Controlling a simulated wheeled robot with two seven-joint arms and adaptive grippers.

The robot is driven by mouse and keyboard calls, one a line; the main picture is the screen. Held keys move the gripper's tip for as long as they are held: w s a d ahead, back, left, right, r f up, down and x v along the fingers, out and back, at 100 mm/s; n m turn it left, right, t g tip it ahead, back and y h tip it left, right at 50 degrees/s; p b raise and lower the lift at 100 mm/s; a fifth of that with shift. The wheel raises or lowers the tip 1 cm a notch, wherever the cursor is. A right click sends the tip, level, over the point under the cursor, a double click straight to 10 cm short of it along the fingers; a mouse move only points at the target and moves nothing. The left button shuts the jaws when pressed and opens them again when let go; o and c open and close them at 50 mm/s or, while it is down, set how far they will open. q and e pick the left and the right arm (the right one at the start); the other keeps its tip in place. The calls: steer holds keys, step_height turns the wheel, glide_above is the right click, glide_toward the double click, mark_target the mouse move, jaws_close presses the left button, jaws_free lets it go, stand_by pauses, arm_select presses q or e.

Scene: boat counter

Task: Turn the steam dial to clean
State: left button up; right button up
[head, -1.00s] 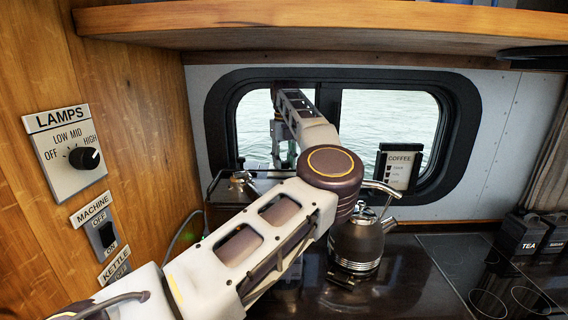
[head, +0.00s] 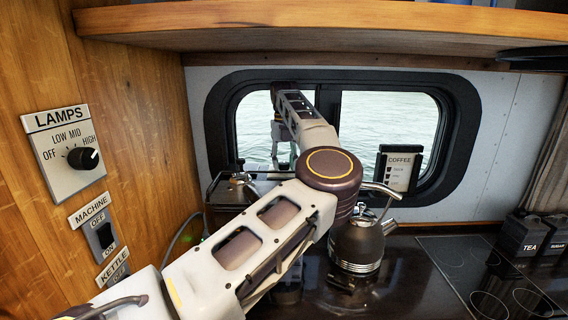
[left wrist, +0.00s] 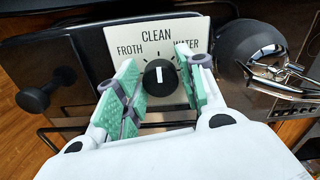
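The steam dial (left wrist: 160,84) is a round black knob with a white mark, on a pale plate (left wrist: 205,30) lettered FROTH, CLEAN and WATER. In the left wrist view the white mark points up toward CLEAN. My left gripper (left wrist: 158,68) has its green-padded fingers apart, one on each side of the knob. Whether the pads touch the knob is hard to tell. In the head view my left arm reaches toward the window and hides most of the machine (head: 222,186). My right gripper is in neither view.
A black handle (left wrist: 40,98) sticks out left of the dial, and a rounded metal part (left wrist: 250,48) is to its right. A kettle (head: 357,245) stands close by my forearm. Wall switches and a lamp dial (head: 84,158) are at left. The right counter has a hob.

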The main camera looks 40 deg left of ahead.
mark_target(284, 162)
arm_select(q)
steer(key=shift+o, duration=1)
steer(key=shift+r, duration=0.1)
steer(key=shift+r, duration=3.65)
steer(key=shift+f, duration=0.1)
